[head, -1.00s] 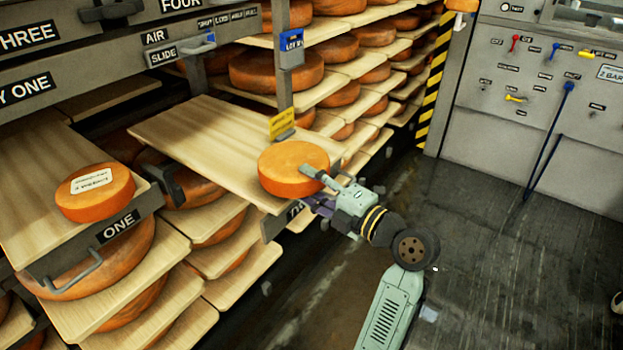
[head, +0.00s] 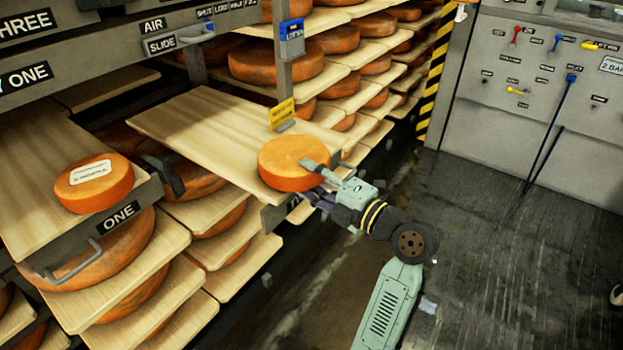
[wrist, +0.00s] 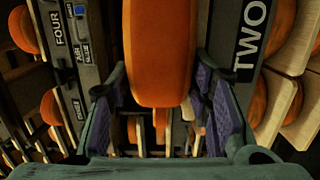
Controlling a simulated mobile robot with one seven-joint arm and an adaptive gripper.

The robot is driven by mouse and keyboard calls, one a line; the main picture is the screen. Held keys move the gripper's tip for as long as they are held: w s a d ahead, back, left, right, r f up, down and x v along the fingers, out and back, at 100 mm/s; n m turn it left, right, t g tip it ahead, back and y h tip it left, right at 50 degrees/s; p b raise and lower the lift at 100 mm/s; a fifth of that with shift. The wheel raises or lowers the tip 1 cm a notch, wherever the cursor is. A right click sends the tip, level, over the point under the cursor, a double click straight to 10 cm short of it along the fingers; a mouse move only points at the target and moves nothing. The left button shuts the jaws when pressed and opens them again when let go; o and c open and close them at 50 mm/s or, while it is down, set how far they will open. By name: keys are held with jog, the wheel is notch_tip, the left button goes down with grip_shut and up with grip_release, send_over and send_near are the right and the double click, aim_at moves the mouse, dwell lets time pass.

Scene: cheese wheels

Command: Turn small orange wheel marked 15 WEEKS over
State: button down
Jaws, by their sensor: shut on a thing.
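An orange cheese wheel (head: 290,165) is at the front right corner of a pulled-out pale board (head: 190,130). Its upper face is bare, with no label showing. My gripper (head: 316,181) is shut on its near right edge, one finger over the top face and the other below. The wrist view shows the wheel (wrist: 160,50) edge-on between the purple finger pads. I cannot tell whether it touches the board. A second orange wheel (head: 95,188) sits at the left with a white label on top; its text is too small to read.
The second wheel's board (head: 30,185) is at the left, above the ONE plate (head: 118,217). A yellow tag (head: 281,114) and an upright post (head: 282,65) stand just behind the held wheel. Racks of larger wheels lie behind and below. The floor (head: 500,240) at right is open.

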dwell(0.4)
jog(key=c, duration=0.9)
grip_release()
jog(key=shift+c, duration=0.2)
jog(key=shift+o, duration=1)
jog(key=shift+f, duration=0.1)
jog(key=shift+f, duration=0.15)
jog(key=v, duration=1.2)
jog(key=shift+r, duration=0.2)
